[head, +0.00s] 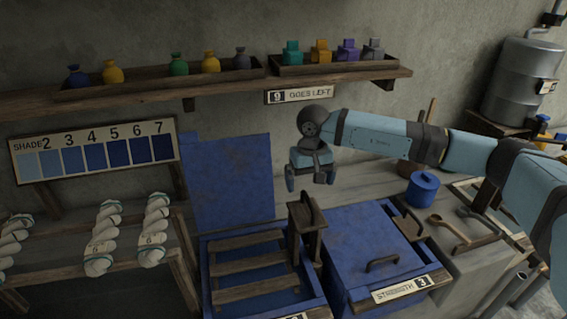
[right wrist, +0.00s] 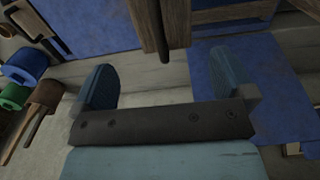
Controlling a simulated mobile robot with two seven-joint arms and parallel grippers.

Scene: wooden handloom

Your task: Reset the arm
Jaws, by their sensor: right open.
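My right arm (head: 376,137) comes in from the right, pale blue with dark joints. My right gripper (head: 311,181) points down above the space behind the vats, in front of the grey wall. It is open, with nothing between its fingers. In the right wrist view the two blue fingertips of my right gripper (right wrist: 170,88) stand wide apart, with a wooden post top (right wrist: 165,25) beyond them. My left gripper is not in view.
An open blue vat (head: 213,289) with wooden slats and a raised lid (head: 232,180) stands left of a lidded blue vat (head: 366,249). A wooden handled piece (head: 307,222) stands between them. A shelf (head: 240,83) with bottles hangs above. A small blue pot (head: 423,188) stands right.

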